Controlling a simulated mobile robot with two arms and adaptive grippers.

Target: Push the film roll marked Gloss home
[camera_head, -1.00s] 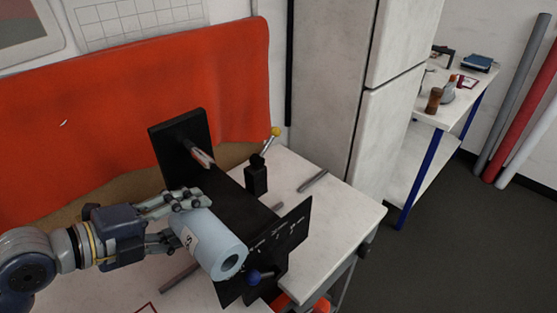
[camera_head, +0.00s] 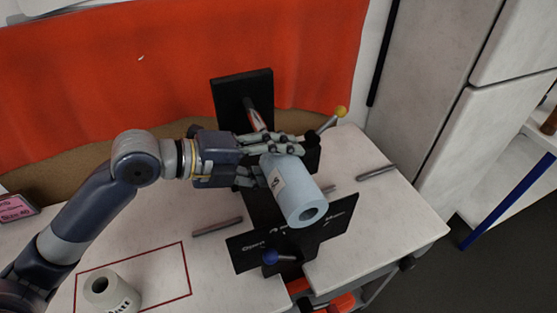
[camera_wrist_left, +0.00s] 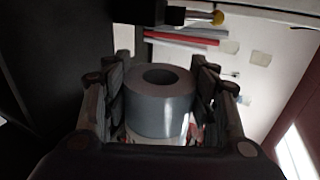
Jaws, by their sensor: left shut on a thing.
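The pale blue film roll (camera_head: 294,195) has a white label on its side; only a letter like S is readable. My left gripper (camera_head: 281,163) is shut on its rear part and holds it tilted above the black machine bed. The black back plate (camera_head: 242,92) carries a spindle (camera_head: 256,116) with a reddish tip, roughly in line with the roll. My fingers hide the gap between spindle and roll, so I cannot tell if they touch. The left wrist view shows the roll (camera_wrist_left: 160,110) between the fingers, with its open core facing up. My right gripper is out of view.
The black front plate (camera_head: 258,254) with white lettering and a blue knob (camera_head: 270,257) stands below the roll. A lever with a yellow ball (camera_head: 341,111) is at the right. Grey rods lie on the table.

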